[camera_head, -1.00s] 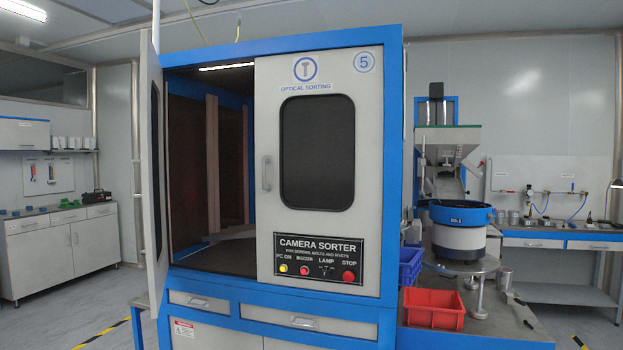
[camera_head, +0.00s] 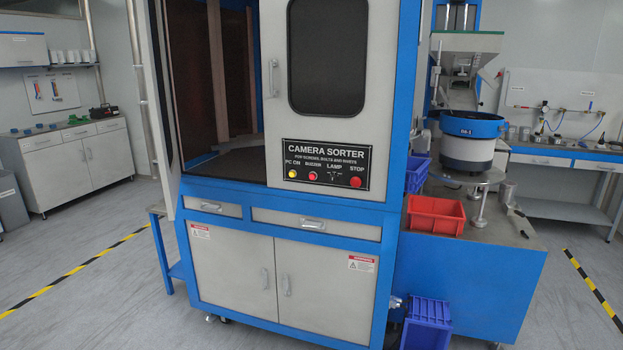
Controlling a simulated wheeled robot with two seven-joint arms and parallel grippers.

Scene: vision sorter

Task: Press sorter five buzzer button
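The camera sorter is a blue and light grey cabinet (camera_head: 388,120) in the middle of the view. Its black control panel (camera_head: 327,158) sits low on the right-hand upper door. The red buzzer button (camera_head: 312,176) is on this panel, between the yellow PC ON button (camera_head: 292,173) and the lamp switch (camera_head: 334,176). The larger red STOP button (camera_head: 355,182) is at the panel's right end. Neither of my grippers is in view, and nothing covers the buttons. The number label is out of the picture now.
The left upper door (camera_head: 155,110) stands open toward me. A red bin (camera_head: 435,216) and blue bins (camera_head: 427,322) are right of the cabinet, near the bowl feeder (camera_head: 468,140). Floor is clear at the left, crossed by yellow-black tape (camera_head: 75,270).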

